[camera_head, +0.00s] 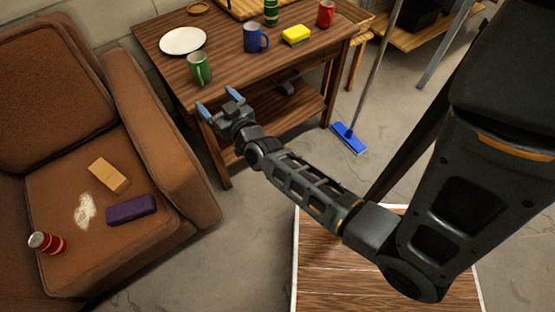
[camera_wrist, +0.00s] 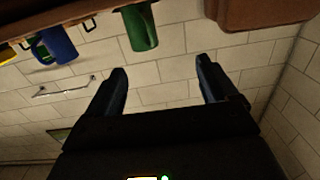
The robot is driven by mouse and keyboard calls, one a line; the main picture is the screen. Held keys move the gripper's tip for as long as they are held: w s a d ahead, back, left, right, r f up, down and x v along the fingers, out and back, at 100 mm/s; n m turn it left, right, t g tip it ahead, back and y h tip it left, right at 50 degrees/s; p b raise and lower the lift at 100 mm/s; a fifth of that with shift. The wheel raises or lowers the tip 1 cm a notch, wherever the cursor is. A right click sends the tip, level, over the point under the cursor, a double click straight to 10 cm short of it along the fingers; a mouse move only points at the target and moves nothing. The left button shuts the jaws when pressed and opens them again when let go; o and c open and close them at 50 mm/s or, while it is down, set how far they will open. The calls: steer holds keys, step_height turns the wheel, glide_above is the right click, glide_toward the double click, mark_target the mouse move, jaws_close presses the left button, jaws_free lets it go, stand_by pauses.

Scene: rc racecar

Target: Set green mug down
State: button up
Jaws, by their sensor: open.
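The green mug (camera_head: 199,69) stands upright on the wooden table (camera_head: 225,83), near its front left edge. My gripper (camera_head: 218,99) is open and empty, just in front of the table edge and apart from the mug. In the wrist view the picture is upside down: the green mug (camera_wrist: 140,27) hangs from the top, beyond the spread fingers of my gripper (camera_wrist: 161,85). Nothing lies between the fingers.
On the table are a white plate (camera_head: 183,41), a blue mug (camera_head: 255,37), a yellow sponge (camera_head: 296,35), a red can (camera_head: 326,13) and a green bottle (camera_head: 271,12). A brown armchair (camera_head: 160,130) stands close on the left. A blue mop (camera_head: 348,138) rests on the floor.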

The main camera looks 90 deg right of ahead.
steer(key=s+a+r+n+t+y, duration=0.2)
steer(key=s+a+y, duration=0.15)
steer(key=a, duration=0.75)
steer(key=s+a+r+n+t+y, duration=0.1)
steer(key=s+a+r+n+y, duration=0.3)
steer(key=a, duration=0.6)
steer(key=s+a+r+n+y, duration=0.3)
steer(key=s+a+r+y, duration=0.2)
steer(key=s+a+r, duration=0.4)
steer(key=s+r, duration=0.1)
steer(key=s, duration=0.2)
steer(key=shift+a+n+y, duration=0.3)
steer(key=shift+a+y, duration=0.05)
